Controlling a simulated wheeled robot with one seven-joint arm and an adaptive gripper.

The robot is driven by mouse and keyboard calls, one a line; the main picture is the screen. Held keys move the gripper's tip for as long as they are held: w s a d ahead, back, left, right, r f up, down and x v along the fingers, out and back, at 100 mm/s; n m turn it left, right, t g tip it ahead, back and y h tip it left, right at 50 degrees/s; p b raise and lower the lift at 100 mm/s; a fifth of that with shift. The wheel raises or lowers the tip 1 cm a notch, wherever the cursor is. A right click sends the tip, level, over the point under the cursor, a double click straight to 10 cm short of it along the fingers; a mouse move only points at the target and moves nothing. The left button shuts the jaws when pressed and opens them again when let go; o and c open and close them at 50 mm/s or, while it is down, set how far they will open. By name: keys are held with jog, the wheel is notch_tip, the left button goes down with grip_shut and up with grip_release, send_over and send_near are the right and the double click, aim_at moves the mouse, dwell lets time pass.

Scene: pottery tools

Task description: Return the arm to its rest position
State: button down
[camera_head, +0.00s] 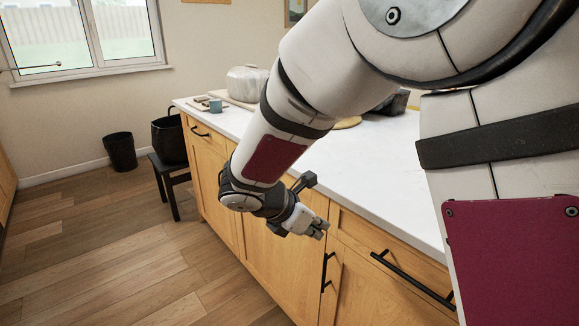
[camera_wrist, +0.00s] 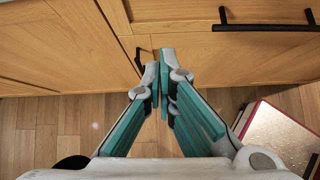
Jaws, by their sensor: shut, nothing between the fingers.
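My gripper (camera_head: 320,229) is at the end of my bent white arm, beside the wooden cabinet (camera_head: 268,255) and lower than the white countertop (camera_head: 345,170). In the wrist view my gripper (camera_wrist: 160,75) has its teal-padded fingers together at the tips, with nothing between them. The cabinet front (camera_wrist: 240,55) lies beyond the fingertips, with a black handle (camera_wrist: 139,62) close to the left finger. I cannot tell whether the fingers touch the cabinet.
A black bin (camera_head: 120,151) and a dark stool (camera_head: 172,180) holding a black bucket (camera_head: 169,139) stand beyond. Wooden floor (camera_head: 120,245) at the left is clear.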

jog(key=s+d+r+m+g+y, duration=0.1)
jog(key=s+d+r+m+g, duration=0.1)
jog(key=s+d+r+m, duration=0.5)
jog(key=s+d+r+m+g+y, duration=0.1)
jog(key=s+d+r+m, duration=0.3)
jog(key=s, duration=0.5)
jog(key=s+a+f+m+y, duration=0.1)
jog(key=s+m+y, duration=0.4)
jog(key=s+m, duration=1.1)
notch_tip(320, 180, up, 15)
jog(key=s+n+t+p, duration=0.2)
jog(key=p, duration=1.2)
jog(key=shift+r+n, duration=0.15)
jog(key=shift+n, duration=0.15)
